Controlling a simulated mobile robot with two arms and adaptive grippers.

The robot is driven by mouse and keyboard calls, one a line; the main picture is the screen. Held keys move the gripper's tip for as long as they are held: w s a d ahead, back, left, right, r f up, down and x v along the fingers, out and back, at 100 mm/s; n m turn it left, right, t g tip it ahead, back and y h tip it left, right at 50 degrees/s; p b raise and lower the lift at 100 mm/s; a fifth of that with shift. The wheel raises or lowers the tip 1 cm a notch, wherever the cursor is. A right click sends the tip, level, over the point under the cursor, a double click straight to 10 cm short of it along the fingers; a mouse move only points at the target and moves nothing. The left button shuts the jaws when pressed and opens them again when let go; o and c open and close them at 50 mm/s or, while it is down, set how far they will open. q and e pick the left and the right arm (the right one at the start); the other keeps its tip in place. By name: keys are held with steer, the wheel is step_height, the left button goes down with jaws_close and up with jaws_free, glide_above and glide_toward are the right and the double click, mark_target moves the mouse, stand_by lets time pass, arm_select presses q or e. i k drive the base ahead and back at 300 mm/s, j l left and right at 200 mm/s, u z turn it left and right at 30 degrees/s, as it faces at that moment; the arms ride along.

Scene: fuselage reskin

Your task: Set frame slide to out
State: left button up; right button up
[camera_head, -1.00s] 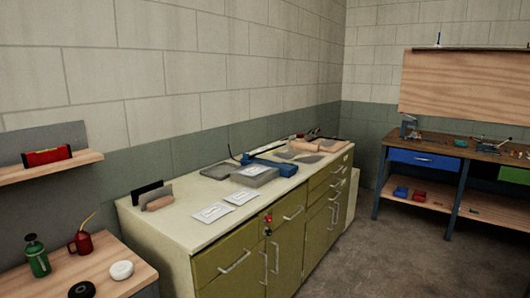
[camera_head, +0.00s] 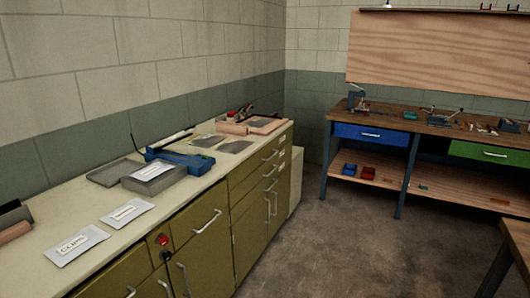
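I cannot make out a frame slide in this view. Neither of my grippers shows. An olive cabinet (camera_head: 212,232) with a pale top runs along the left wall. Thin grey sheets (camera_head: 236,146) and a wooden board (camera_head: 262,126) lie at the far end.
A workbench (camera_head: 440,126) with a blue drawer (camera_head: 370,134) and a green drawer (camera_head: 490,152) stands at the back right, under a wooden panel (camera_head: 430,55). A table corner (camera_head: 518,240) shows at lower right. The floor (camera_head: 350,240) between is clear.

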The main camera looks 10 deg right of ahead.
mark_target(361, 108)
steer(key=i+l+z, duration=0.65)
steer(key=i+z, duration=0.65)
steer(key=i+j, duration=0.1)
steer(key=i, duration=2.65)
steer(key=l+z, duration=0.05)
steer(key=l, duration=0.1)
